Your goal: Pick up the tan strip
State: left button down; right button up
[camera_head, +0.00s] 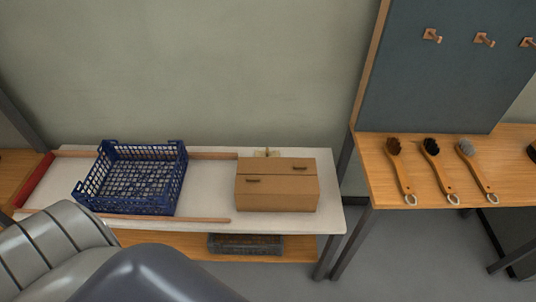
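I cannot tell for sure which thing is the tan strip. Two long, thin tan wooden strips lie along the white table (285,223). The back strip (215,156) runs behind the blue crate towards the brown box, and the front strip (175,218) runs along the crate's near side. A small pale tan piece (267,153) shows just behind the box, mostly hidden by it. Neither of my grippers is in view. Large grey rounded shapes fill the bottom left and hide part of the table's front.
The blue mesh crate (177,185) and the brown box (275,190) with two slots stand on the white table. A red bar (36,180) lies at its left end. Three brushes (437,170) lie on the right wooden table (375,165), below a dark board (430,85) with pegs.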

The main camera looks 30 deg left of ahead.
aim_at(267, 153)
jog(key=u, duration=0.5)
jog(key=i+j+u, duration=0.15)
jog(key=u, duration=0.2)
jog(key=i+j+u, duration=0.2)
jog(key=u, duration=0.15)
jog(key=i+j+u, duration=0.35)
jog(key=k+l, duration=0.1)
